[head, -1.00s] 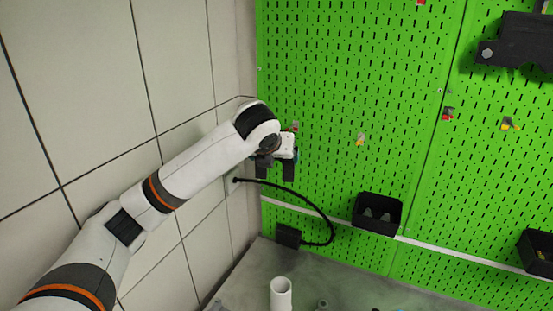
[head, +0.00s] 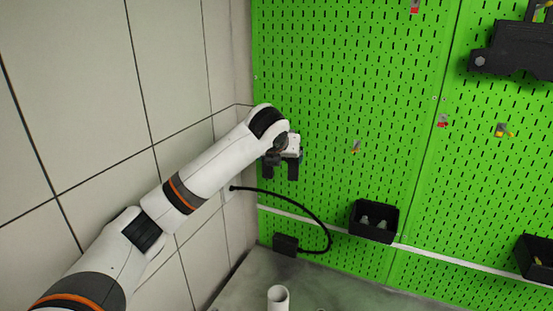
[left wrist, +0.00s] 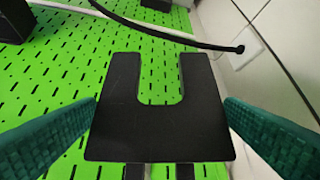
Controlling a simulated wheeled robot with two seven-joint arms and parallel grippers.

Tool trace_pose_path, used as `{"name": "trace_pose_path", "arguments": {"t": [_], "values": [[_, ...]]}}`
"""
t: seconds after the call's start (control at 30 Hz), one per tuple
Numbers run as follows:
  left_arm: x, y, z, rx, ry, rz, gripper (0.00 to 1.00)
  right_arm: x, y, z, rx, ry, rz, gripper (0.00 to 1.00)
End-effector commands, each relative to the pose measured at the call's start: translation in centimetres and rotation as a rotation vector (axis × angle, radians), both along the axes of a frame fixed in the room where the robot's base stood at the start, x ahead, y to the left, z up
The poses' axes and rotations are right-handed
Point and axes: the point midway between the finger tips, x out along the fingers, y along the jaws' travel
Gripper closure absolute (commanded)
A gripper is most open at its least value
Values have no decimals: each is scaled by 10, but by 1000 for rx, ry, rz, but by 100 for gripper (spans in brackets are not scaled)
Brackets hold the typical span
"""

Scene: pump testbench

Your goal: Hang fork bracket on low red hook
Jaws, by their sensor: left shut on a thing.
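The fork bracket (left wrist: 160,115), a flat black U-shaped plate, fills the middle of the left wrist view between two teal fingers. My left gripper (head: 286,160) is shut on it, close to the left edge of the green pegboard. In the head view the dark prongs of the bracket (head: 293,171) point down below the gripper. A small red hook (head: 443,120) sits on the board farther right, and another red hook (head: 415,6) is at the top edge. Any hook directly behind my left gripper is hidden. My right gripper is not in view.
Yellow-tipped hooks (head: 356,146) (head: 501,131) are on the pegboard. Black bins (head: 374,221) (head: 538,257) hang lower down. A black cable (head: 300,202) arcs below my gripper from the tiled wall. A white cylinder (head: 278,298) stands on the grey bench.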

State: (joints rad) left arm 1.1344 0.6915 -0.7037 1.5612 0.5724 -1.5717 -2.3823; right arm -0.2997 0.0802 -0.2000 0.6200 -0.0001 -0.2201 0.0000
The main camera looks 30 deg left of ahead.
Motion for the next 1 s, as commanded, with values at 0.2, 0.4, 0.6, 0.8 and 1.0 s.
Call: {"name": "trace_pose_path", "arguments": {"t": [0.2,0.4,0.6,0.8,1.0], "values": [[13,0,1,-1,-6,-1,53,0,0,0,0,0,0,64],[24,1,1,-2,-6,-2,53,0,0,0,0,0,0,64],[33,1,-3,0,-5,-1,53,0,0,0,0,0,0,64],[39,2,-7,0,-5,-1,53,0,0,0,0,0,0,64],[41,2,-9,0,-5,-2,53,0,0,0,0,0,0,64]]}}
